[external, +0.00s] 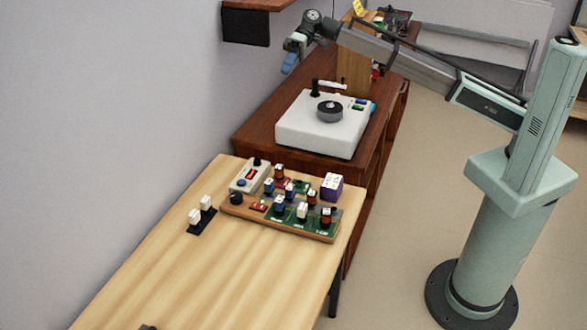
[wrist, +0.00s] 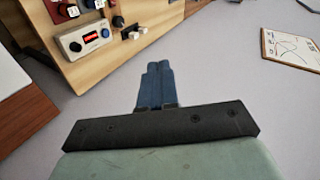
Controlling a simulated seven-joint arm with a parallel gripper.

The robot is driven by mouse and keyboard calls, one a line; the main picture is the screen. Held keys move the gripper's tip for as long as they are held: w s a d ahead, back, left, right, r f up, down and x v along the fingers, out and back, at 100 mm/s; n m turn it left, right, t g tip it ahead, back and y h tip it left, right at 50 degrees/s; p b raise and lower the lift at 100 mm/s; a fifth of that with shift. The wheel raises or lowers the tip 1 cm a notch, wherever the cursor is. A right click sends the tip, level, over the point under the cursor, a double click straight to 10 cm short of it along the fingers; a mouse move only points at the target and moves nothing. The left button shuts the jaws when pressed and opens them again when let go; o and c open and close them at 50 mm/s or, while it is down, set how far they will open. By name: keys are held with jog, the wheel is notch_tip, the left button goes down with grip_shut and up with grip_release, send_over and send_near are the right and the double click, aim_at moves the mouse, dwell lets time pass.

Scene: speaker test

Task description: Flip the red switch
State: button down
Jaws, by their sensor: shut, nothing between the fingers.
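A pale control box (external: 250,176) sits at the back of the light wooden table, with a red rectangular part (external: 249,174), a blue knob and a black knob. In the wrist view, the box's red part (wrist: 91,36) shows at the upper left. A smaller red part (external: 259,206) lies on the wooden circuit board. I cannot tell which red part is the switch. My gripper (external: 289,63) has blue fingers and is raised high near the wall, well apart from the box. In the wrist view, its fingers (wrist: 156,68) are shut and empty.
A circuit board (external: 232,211) with several components stands in front of the box. Two white blocks (external: 195,216) on a black base lie to its left. A white turntable-like device (external: 292,134) stands on the brown cabinet. A dark shelf (external: 246,27) hangs on the wall. The table's front is mostly clear.

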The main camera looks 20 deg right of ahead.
jog(key=s+a+f+n+t+h, duration=0.3)
jog(key=s+a+f+n+h, duration=0.4)
jog(key=s+a+f, duration=0.4)
jog(key=n+t+h, duration=0.2)
jog(key=n+t, duration=0.3)
jog(key=n, duration=0.5)
send_over(262, 206)
notch_tip(262, 206, down, 8)
jog(key=r, duration=0.1)
jog(key=shift+s+f, duration=0.1)
jog(key=shift+f, duration=0.15)
jog(key=shift+f, duration=0.1)
notch_tip(262, 206, down, 14)
jog(key=shift+r, duration=0.1)
jog(key=shift+d, duration=0.1)
jog(key=shift+f, duration=0.2)
jog(key=shift+w+a+r, duration=0.25)
jog(key=shift+w+a, duration=0.25)
jog(key=shift+a, duration=0.05)
